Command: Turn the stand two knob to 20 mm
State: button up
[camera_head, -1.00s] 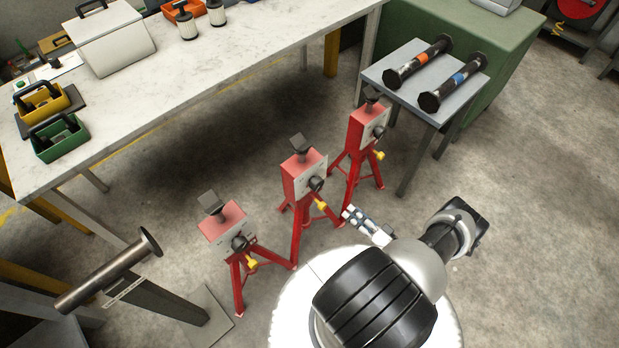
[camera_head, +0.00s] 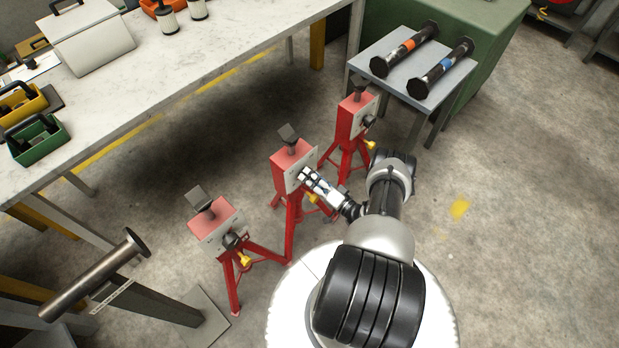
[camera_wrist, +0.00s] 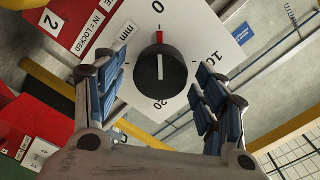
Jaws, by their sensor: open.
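The middle red stand (camera_head: 284,178) carries a white dial plate, and a "2" label shows on red in the wrist view. The plate (camera_wrist: 212,28) is marked 0 at the top, 10 at the right and 20 below. Its round black knob (camera_wrist: 160,74) has a white line and a red mark pointing up toward 0. My gripper (camera_wrist: 158,84) is open, with its blue-padded fingers on either side of the knob. I cannot tell whether they touch it. In the head view my gripper (camera_head: 309,181) is at this stand's face and hides the knob.
Similar red stands stand at the left (camera_head: 213,226) and right (camera_head: 354,118), close by. A small grey table (camera_head: 385,82) with two dark spools is behind right. A long workbench (camera_head: 205,62) runs behind. A steel spool on a post (camera_head: 98,275) is at the left.

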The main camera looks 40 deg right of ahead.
jog(key=shift+w, duration=0.6)
jog(key=shift+c, duration=0.6)
jog(key=c, duration=0.9)
